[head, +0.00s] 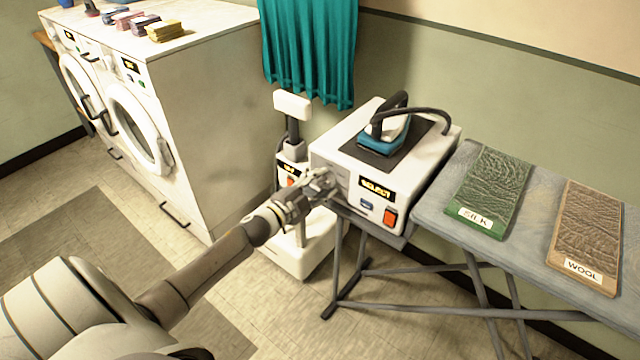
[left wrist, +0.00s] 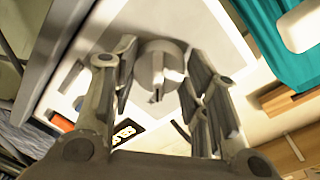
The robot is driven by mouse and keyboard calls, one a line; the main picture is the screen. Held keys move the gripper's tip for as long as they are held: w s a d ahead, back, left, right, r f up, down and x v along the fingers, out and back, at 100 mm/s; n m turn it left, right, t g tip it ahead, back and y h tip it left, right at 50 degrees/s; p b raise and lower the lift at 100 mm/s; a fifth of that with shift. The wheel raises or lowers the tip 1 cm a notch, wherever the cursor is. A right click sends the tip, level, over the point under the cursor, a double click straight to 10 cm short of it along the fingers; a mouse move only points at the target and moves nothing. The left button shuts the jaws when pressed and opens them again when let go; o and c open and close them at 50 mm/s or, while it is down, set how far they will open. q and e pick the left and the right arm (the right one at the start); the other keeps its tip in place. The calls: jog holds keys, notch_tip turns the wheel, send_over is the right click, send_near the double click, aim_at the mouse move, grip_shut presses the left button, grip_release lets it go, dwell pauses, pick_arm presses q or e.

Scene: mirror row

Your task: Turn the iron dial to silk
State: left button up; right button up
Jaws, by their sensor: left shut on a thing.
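The iron station (head: 345,150) is a white box at the left end of the ironing board, with a lit display (head: 376,190) reading "SELECT" and an orange switch (head: 390,216). A blue-and-white iron (head: 385,138) rests on its dark top pad. My left gripper (head: 322,184) is at the station's left side and hides the dial in the head view. In the left wrist view the round grey dial (left wrist: 157,62), with a raised ridge, sits between the fingers of my left gripper (left wrist: 158,84), which is shut on it. My right gripper is not in view.
A green swatch labelled SILK (head: 492,185) and a brown one labelled WOOL (head: 587,232) lie on the ironing board (head: 540,205). A white upright appliance (head: 300,255) stands close behind my left gripper. White washers (head: 200,120) stand left; a teal curtain (head: 308,45) hangs behind.

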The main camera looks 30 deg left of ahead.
pick_arm(q)
jog(key=shift+m, duration=0.5)
jog(key=o, duration=1)
jog(key=shift+o, duration=0.2)
jog(key=shift+s, duration=0.1)
jog(key=s+a, duration=0.1)
jog(key=s, duration=1)
jog(key=shift+s+a+r, duration=0.25)
jog(key=shift+s+r, duration=0.1)
jog(key=shift+r, duration=0.05)
